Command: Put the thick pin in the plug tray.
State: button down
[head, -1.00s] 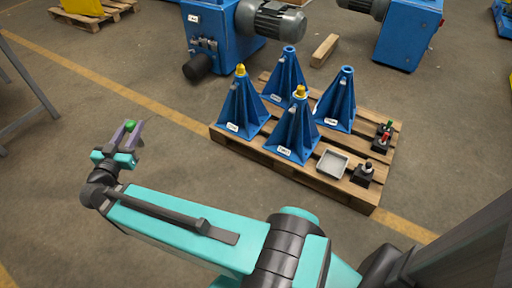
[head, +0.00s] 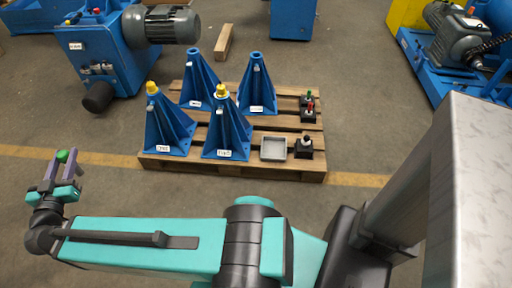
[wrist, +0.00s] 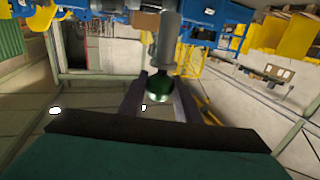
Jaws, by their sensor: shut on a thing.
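My gripper (head: 61,172) is at the far left in the head view, shut on a pin with a green knob (head: 62,156). In the wrist view the green ball knob (wrist: 164,86) is between the fingers and a thick grey shaft (wrist: 168,40) extends beyond it. I take this to be the thick pin; no label shows on it. The plug tray (head: 273,150), a shallow grey square tray, sits on the pallet's front right part and looks empty. My gripper is well to the left of the tray, off the pallet.
Several blue pyramid stands (head: 223,125) are on the wooden pallet (head: 165,163); the two front ones have yellow tops. Black blocks with knobbed pins stand at the right: black (head: 306,148), red (head: 309,110), green (head: 309,97). Floor between gripper and pallet is clear.

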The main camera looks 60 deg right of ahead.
jog(key=shift+a, duration=0.1)
jog(key=shift+w+d+f, duration=0.1)
jog(key=shift+d+f, duration=0.1)
jog(key=shift+f, duration=0.1)
jog(key=s+d+f+m+g+h+b, duration=0.1)
jog(key=d+f+m+g+b, duration=0.15)
jog(key=d+f+b, duration=0.85)
jog(key=s+d+f+m+g+h+b, duration=0.15)
jog(key=d+f+g, duration=0.35)
jog(key=d, duration=1.2)
jog(key=s+d+f+m+g+h+b, duration=0.1)
jog(key=d+f+m+g+h+b, duration=0.1)
jog(key=d+f+b, duration=0.95)
jog(key=s+d+f+m+g+b, duration=0.2)
jog(key=s+d+f+g+b, duration=0.1)
jog(key=s+d+f, duration=0.4)
jog(key=s+d+f+m+g+y+b, duration=0.1)
jog(key=s+d+f+b, duration=0.5)
jog(key=s+d, duration=0.8)
jog(key=s+d+f+m+g+y+b, duration=0.1)
jog(key=s+d+f+m+g+b, duration=0.2)
jog(key=s+d+f, duration=0.6)
jog(key=s+d+g+b, duration=0.1)
jog(key=d+g+b, duration=0.1)
jog(key=d, duration=0.5)
jog(key=shift+s+f, duration=0.15)
jog(key=shift+f, duration=0.25)
jog(key=shift+a, duration=0.1)
